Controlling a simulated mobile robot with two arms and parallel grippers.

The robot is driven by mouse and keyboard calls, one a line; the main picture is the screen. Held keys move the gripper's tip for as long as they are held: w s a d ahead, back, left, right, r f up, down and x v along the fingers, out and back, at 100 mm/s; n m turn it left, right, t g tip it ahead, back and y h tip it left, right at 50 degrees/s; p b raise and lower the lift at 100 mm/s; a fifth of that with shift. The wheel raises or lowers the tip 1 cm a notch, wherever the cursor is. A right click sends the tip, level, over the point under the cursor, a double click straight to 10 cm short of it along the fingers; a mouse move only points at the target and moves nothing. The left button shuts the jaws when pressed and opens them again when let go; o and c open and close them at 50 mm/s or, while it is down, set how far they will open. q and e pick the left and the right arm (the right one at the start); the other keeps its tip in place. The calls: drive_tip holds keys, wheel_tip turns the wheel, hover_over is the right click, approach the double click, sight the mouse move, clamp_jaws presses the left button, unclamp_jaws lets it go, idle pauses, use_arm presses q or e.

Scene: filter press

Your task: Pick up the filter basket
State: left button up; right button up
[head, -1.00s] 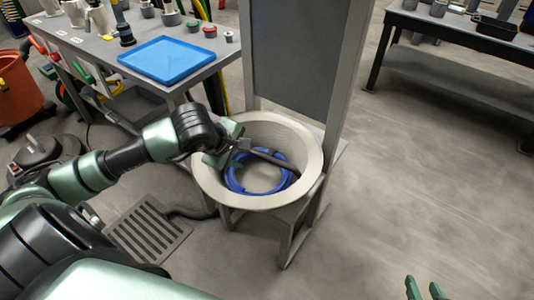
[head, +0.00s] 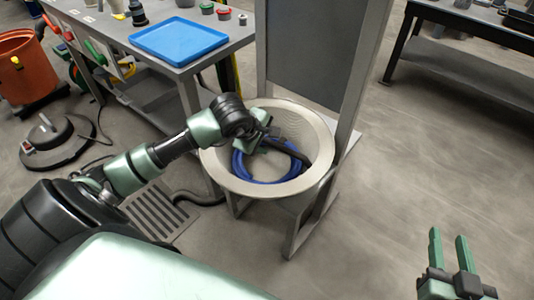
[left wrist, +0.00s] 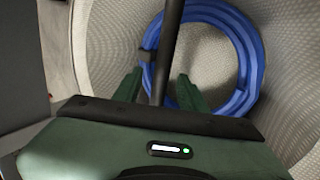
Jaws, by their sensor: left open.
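The pale round basket (head: 318,140) stands upright on a grey metal stand. The left wrist view shows its woven mesh wall (left wrist: 292,90). A blue coil (head: 243,170) lies inside it, also in the left wrist view (left wrist: 257,65). A dark bar (head: 292,151) crosses the inside; I cannot tell where it joins. My left gripper (head: 270,138) is open inside the basket's upper part. In the left wrist view the bar (left wrist: 170,40) runs between its fingers (left wrist: 157,90); contact is unclear. My right gripper (head: 448,238) is open and empty, well right of the basket.
A tall grey panel (head: 315,45) rises behind the basket. A bench with a blue tray (head: 180,40) stands at upper left, and another bench (head: 470,65) at upper right. An orange bucket (head: 28,68) and a floor grate (head: 155,213) lie left.

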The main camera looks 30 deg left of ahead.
use_arm(q)
drive_tip(key=shift+c, duration=0.3)
clamp_jaws()
idle(1.0)
drive_tip(key=shift+r, duration=0.15)
